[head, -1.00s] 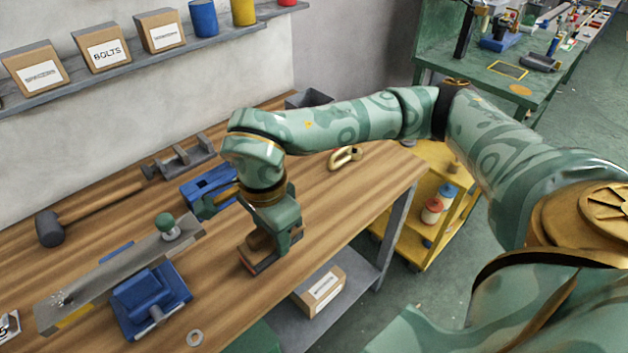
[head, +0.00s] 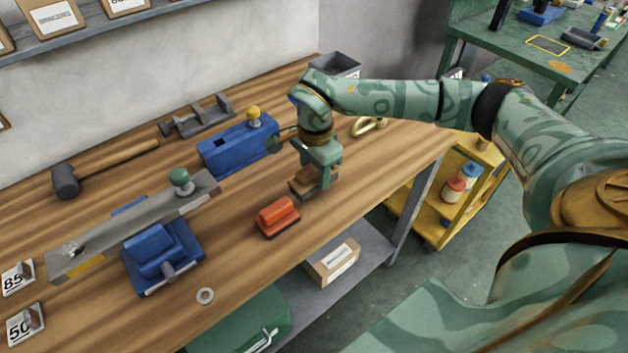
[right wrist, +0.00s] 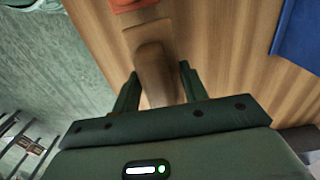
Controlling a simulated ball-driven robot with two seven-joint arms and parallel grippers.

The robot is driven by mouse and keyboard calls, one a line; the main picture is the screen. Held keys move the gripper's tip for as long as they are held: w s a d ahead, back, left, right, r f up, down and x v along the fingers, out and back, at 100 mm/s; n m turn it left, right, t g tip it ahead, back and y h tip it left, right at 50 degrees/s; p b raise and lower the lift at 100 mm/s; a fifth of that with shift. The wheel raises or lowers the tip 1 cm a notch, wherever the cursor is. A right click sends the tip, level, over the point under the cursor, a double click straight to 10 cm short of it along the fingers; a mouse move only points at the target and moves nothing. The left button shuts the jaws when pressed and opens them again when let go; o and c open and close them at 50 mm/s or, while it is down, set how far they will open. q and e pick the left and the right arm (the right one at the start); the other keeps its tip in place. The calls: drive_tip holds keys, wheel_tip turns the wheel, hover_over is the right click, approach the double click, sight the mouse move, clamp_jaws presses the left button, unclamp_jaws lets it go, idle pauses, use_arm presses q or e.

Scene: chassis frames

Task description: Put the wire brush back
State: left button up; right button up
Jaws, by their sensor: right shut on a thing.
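My right gripper (head: 318,172) points down over the front right part of the wooden bench (head: 385,155). It is shut on a brown wooden piece, which looks like the wire brush (head: 303,186). In the right wrist view the brush's brown handle (right wrist: 153,62) lies between the fingers of my right gripper (right wrist: 159,75). Its bristles are hidden, and I cannot tell whether it touches the bench top. My left gripper is not in view.
An orange block (head: 277,217) lies just left of the brush. A yellow cart (head: 432,225) is right.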

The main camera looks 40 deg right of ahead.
wheel_tip(320, 180, down, 3)
drive_tip(key=shift+a+r+b, duration=0.1)
drive_tip(key=shift+b, duration=0.25)
drive_tip(key=shift+r, duration=0.1)
drive_tip(key=o, duration=1)
drive_tip(key=shift+c, duration=0.2)
wheel_tip(320, 180, up, 12)
drive_tip(key=p, duration=0.3)
drive_tip(key=shift+a, duration=0.1)
